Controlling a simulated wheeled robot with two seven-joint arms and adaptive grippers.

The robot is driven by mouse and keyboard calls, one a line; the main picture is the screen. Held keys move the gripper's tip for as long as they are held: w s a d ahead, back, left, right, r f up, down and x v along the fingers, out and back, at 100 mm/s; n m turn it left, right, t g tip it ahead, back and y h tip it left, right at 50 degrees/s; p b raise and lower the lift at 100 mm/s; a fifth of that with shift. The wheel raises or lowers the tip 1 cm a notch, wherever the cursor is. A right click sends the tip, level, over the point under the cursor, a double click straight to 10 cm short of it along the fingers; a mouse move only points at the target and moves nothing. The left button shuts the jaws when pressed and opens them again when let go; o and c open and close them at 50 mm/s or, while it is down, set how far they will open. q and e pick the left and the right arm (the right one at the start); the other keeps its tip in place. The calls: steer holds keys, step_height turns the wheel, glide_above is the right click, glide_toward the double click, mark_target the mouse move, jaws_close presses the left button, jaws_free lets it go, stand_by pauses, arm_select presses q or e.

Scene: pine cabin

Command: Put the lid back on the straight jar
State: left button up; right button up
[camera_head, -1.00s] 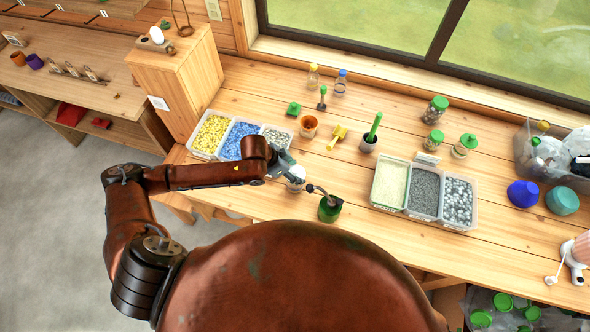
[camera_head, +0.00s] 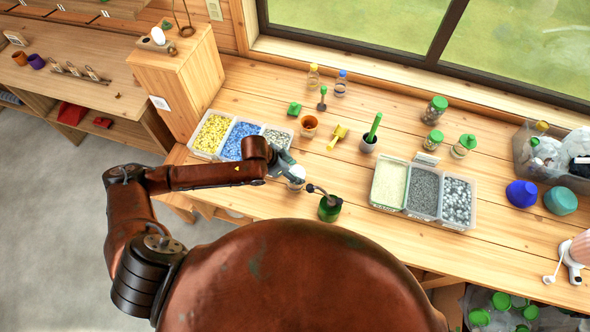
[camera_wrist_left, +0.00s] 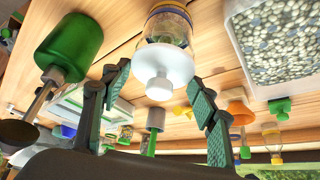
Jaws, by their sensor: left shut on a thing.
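The white lid (camera_wrist_left: 165,68) has a round knob and is between the two padded fingers of my left gripper (camera_wrist_left: 160,78), which is shut on it. A clear straight jar (camera_wrist_left: 168,27) with a yellowish band is directly behind the lid in the left wrist view. The lid lines up with the jar's mouth; I cannot tell whether it is fully seated. In the head view my left gripper (camera_head: 286,166) is over the white lid (camera_head: 297,172), near the bench's front edge, and the arm hides part of the jar. My right gripper is not in view.
A pebble tray (camera_head: 214,153) is just behind left, another tray (camera_head: 405,209) to the right.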

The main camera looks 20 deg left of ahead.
arm_select(q)
steer(key=shift+p, duration=0.5)
stand_by(0.5)
steer(key=shift+f+p, duration=0.15)
steer(key=shift+p, duration=0.2)
stand_by(0.9)
steer(key=shift+p, duration=0.45)
stand_by(0.4)
stand_by(0.3)
steer(key=o, duration=1)
steer(key=shift+o, duration=0.8)
steer(key=o, duration=0.3)
steer(key=shift+o, duration=0.2)
